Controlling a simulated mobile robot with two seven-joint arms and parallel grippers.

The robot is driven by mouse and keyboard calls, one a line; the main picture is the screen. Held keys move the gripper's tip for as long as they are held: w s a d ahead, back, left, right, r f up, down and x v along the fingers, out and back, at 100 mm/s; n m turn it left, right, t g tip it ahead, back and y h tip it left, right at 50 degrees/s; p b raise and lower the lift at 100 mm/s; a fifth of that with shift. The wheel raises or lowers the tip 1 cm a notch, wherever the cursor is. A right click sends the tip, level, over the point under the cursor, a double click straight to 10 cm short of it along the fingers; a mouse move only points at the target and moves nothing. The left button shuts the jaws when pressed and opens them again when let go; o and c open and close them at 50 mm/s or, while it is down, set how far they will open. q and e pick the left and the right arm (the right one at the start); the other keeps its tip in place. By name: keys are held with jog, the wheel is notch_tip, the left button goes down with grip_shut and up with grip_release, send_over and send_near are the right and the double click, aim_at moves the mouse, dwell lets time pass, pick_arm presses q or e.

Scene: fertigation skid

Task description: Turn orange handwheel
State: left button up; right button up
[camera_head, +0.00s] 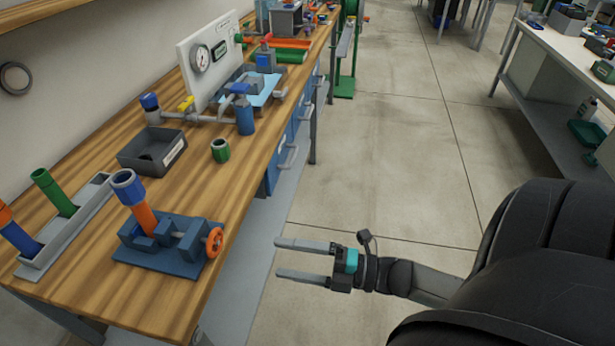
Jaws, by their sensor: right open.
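The orange handwheel (214,242) is a small spoked ring on the right end of a blue bench vise (168,243), near the front edge of the wooden workbench. An orange pipe with a blue collar (127,187) stands tilted in the vise jaws. My right gripper (277,259) is over the floor, off the bench edge, to the right of the handwheel and apart from it. Its two long grey fingers are spread, point left toward the bench, and hold nothing. My left gripper is not in view.
On the workbench (90,290) are a grey rack (90,218) with coloured pipes, a dark open bin (140,152), a green cup (220,150) and a gauge panel (205,60). The floor (400,140) to the right is clear. A second table (570,50) stands at far right.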

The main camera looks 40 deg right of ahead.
jog(key=shift+v, duration=1.65)
jog(key=shift+r+p, duration=0.1)
jog(key=shift+p, duration=0.3)
jog(key=v, duration=1.5)
jog(key=shift+b, duration=0.35)
